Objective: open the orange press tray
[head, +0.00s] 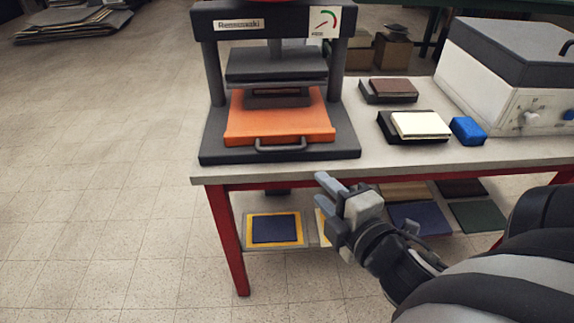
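The orange press tray (253,125) sits in the dark press (209,149) on the table, under the raised grey press plate. A dark bar handle (281,146) runs along the tray's front edge. A dark block (277,101) rests on the tray's back part, partly hidden by the press plate. My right gripper (321,198) is in front of the table edge, below and right of the handle, apart from it. Its two fingers point left and are spread, with nothing between them. My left gripper is out of view.
The table (455,158) has red legs and a lower shelf with coloured covers (275,229). Right of the press lie a brown book (391,88), a cream stack (420,124), a blue block (467,130) and a white machine (490,80).

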